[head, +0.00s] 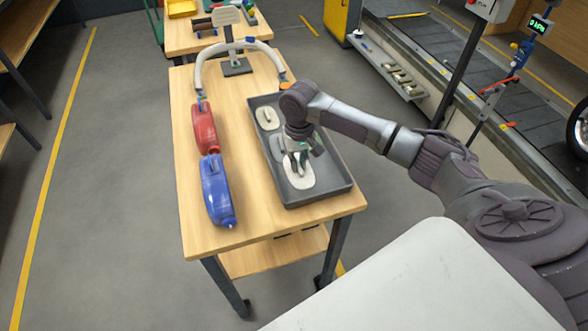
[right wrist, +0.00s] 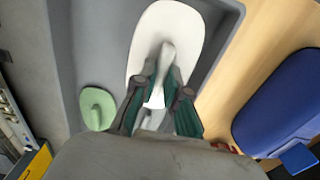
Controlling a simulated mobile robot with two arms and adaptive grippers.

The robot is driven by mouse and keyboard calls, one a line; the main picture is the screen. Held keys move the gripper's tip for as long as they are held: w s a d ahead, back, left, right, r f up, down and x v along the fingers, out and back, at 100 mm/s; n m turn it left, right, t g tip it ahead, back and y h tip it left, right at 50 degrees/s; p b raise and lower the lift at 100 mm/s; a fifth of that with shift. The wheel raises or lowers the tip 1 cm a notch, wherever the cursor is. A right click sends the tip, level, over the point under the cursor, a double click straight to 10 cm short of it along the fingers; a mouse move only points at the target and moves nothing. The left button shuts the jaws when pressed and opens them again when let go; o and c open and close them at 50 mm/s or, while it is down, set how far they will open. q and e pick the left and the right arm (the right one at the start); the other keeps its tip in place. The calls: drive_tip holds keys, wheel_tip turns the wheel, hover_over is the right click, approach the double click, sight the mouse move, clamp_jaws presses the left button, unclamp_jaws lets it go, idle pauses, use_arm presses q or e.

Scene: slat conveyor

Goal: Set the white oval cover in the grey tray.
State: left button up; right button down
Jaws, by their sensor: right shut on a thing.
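The white oval cover (head: 299,187) has a raised grip in its middle. In the right wrist view the cover (right wrist: 165,25) is at top centre. My right gripper (head: 297,162) is shut on its grip, and the fingers (right wrist: 162,88) stand on either side of it. The cover is over the near part of the grey tray (head: 322,195), inside its walls. I cannot tell whether it touches the tray floor. The tray floor (right wrist: 95,45) also shows in the right wrist view. My left gripper is not in view.
A pale oval cover (head: 266,118) lies in the tray's far end. A green oval piece (right wrist: 97,108) lies beside my right gripper. Red (head: 201,127) and blue (head: 216,190) containers lie on the wooden table (head: 195,235), left of the tray. A curved grey-white piece (head: 236,47) stands behind.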

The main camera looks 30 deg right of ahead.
sight(294, 174)
drive_tip(key=shift+w+a+f, duration=0.15)
drive_tip(key=shift+a+f, duration=0.15)
drive_tip(key=shift+a, duration=0.15)
drive_tip(key=shift+a+f, duration=0.15)
drive_tip(key=shift+f, duration=0.05)
wheel_tip(294, 174, down, 3)
drive_tip(key=shift+f+p, duration=0.1)
drive_tip(key=shift+p, duration=0.4)
drive_tip(key=shift+f, duration=0.3)
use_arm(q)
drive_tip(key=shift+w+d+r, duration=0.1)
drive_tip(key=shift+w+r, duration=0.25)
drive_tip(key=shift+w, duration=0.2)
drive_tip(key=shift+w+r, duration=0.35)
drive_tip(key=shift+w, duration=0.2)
use_arm(e)
drive_tip(key=c, duration=1.2)
unclamp_jaws()
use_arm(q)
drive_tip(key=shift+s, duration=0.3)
